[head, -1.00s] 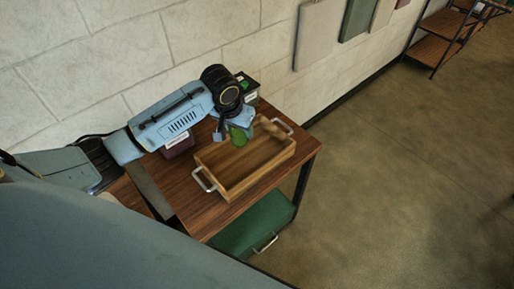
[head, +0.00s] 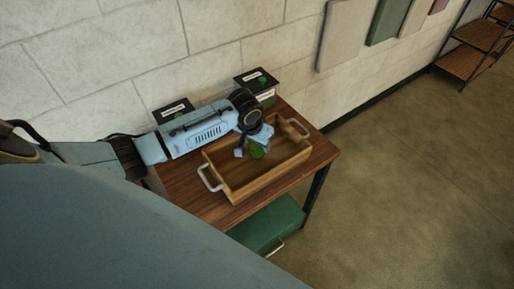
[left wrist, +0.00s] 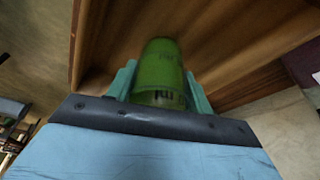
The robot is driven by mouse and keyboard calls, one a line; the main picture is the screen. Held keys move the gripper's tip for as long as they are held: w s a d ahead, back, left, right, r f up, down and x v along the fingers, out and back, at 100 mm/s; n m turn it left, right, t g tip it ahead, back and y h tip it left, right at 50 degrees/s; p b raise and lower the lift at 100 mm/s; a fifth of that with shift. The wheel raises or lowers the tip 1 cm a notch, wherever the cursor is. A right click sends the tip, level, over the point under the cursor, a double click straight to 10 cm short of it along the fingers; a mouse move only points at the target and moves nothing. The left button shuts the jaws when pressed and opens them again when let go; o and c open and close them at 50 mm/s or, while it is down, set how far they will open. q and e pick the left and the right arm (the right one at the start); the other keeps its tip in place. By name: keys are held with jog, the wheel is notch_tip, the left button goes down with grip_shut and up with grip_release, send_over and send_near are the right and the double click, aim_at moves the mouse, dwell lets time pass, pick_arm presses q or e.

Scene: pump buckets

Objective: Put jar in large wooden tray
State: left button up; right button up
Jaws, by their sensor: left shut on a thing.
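The jar (head: 258,150) is green and is held between the fingers of my left gripper (head: 253,145), over the inside of the large wooden tray (head: 238,191). In the left wrist view the jar (left wrist: 160,72) shows dark lettering and sits between the two teal fingers of my left gripper (left wrist: 163,88), with the tray's wooden floor and walls behind it. I cannot tell whether the jar touches the tray floor. The tray has metal handles at both ends and stands on the wooden table. My right gripper is not in view.
Two dark labelled boxes, one (head: 257,84) behind my wrist and one (head: 175,109) behind my forearm, stand near the wall. A green case (head: 268,225) lies under the table (head: 318,152). Open floor is at the right.

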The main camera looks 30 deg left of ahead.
pick_arm(q)
jog(key=shift+s+x, duration=0.15)
jog(key=shift+x, duration=0.5)
jog(key=shift+s+x, duration=0.1)
jog(key=shift+x, duration=0.55)
jog(key=shift+f, duration=0.15)
jog(key=o, duration=1.3)
jog(key=shift+s+f, duration=0.1)
jog(key=shift+o, duration=0.2)
jog(key=p+v, duration=0.2)
jog(key=v, duration=1)
